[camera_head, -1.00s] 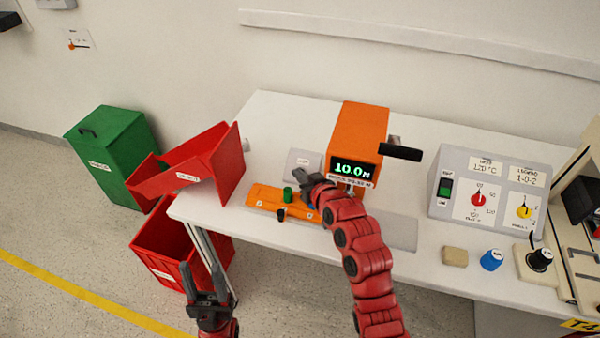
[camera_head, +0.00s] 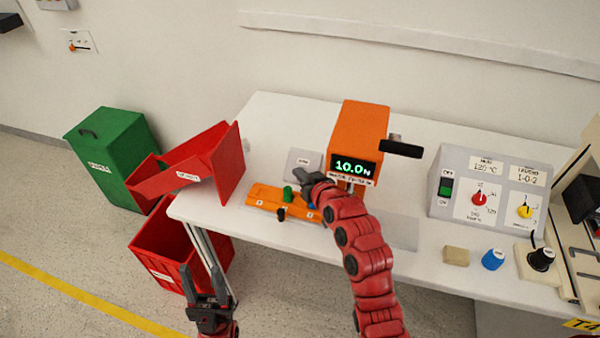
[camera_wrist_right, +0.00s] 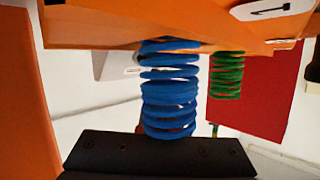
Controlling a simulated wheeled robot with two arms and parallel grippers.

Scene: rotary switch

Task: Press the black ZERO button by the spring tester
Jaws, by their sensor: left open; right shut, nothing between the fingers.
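The orange spring tester (camera_head: 358,130) stands on the bench with its display reading 10.0 N. A pale grey box with a small label (camera_head: 303,161) sits just left of it; the label is too small to read. I cannot make out a black button on it. My right gripper (camera_head: 300,175) is shut and empty, in front of that box and above the orange spring holder (camera_head: 262,195). Whether it touches the box I cannot tell. In the right wrist view, a blue spring (camera_wrist_right: 168,90) is close to a black block. My left gripper (camera_head: 208,300) is open, low in front of the bench.
A green spring (camera_head: 288,193) stands on the holder. A black lever (camera_head: 402,149) sticks out right of the tester. A grey control panel (camera_head: 487,185) stands further right. A red chute (camera_head: 195,172) and a red bin (camera_head: 165,254) are at left.

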